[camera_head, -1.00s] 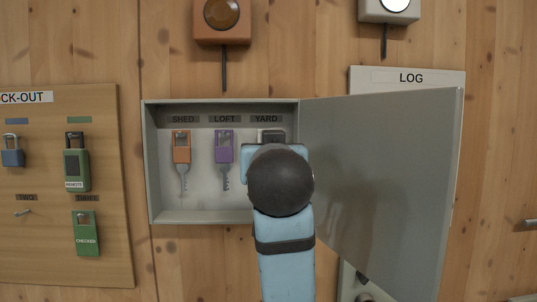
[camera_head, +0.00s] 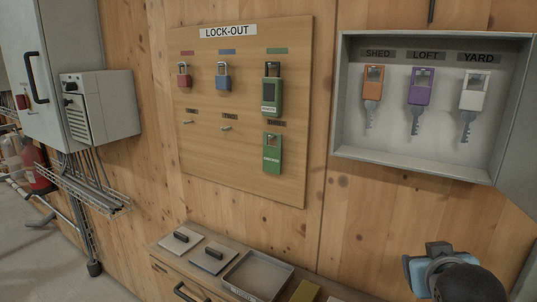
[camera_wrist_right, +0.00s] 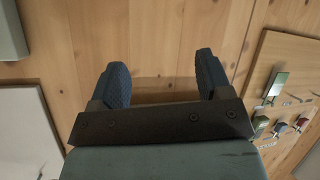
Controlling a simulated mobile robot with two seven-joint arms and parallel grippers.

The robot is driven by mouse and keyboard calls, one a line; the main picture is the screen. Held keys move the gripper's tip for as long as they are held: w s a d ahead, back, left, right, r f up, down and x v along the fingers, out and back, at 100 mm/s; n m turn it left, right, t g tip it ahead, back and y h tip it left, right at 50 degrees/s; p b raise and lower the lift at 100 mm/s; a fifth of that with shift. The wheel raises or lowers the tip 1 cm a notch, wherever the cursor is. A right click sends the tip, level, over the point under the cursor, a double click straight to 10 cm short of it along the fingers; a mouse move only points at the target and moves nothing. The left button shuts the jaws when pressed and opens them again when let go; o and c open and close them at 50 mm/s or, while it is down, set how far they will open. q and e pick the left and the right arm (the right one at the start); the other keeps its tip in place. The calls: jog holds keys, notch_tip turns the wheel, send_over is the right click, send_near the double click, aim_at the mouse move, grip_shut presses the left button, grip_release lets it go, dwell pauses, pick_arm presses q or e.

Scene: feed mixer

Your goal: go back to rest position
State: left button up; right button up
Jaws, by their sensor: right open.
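My right gripper (camera_head: 438,256) is at the lower right of the head view, below the open key cabinet (camera_head: 410,168) and apart from it. In the right wrist view the gripper (camera_wrist_right: 161,68) has its two dark fingers spread, with nothing between them and bare wood wall beyond. In the cabinet hang an orange key (camera_head: 373,90) under SHED, a purple key (camera_head: 420,95) under LOFT and a white key (camera_head: 473,98) under YARD. My left gripper is in neither current view.
The LOCK-OUT board (camera_head: 220,160) holds red, blue and green padlocks. Below it, a bench (camera_head: 190,275) carries a grey tray (camera_head: 257,272) near the right gripper. The cabinet door (camera_head: 518,155) stands open at right. A wire basket (camera_head: 90,190) juts out at left.

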jog(key=s+a+f+n+g+y, duration=0.15)
jog(key=s+f+g, duration=0.25)
jog(key=s+f, duration=0.85)
jog(key=s+a+f+n+g+y, duration=0.1)
jog(key=s+f+g+y, duration=0.25)
jog(key=s+f, duration=0.9)
jog(key=w+a+f+n+t+y+p, duration=0.1)
jog(key=w+a+f+t+p, duration=0.4)
jog(key=f, duration=0.5)
jog(key=w+a+t+y, duration=0.1)
jog(key=w+t, duration=0.1)
jog(key=shift+w+a, duration=0.3)
jog(key=shift+a, duration=0.05)
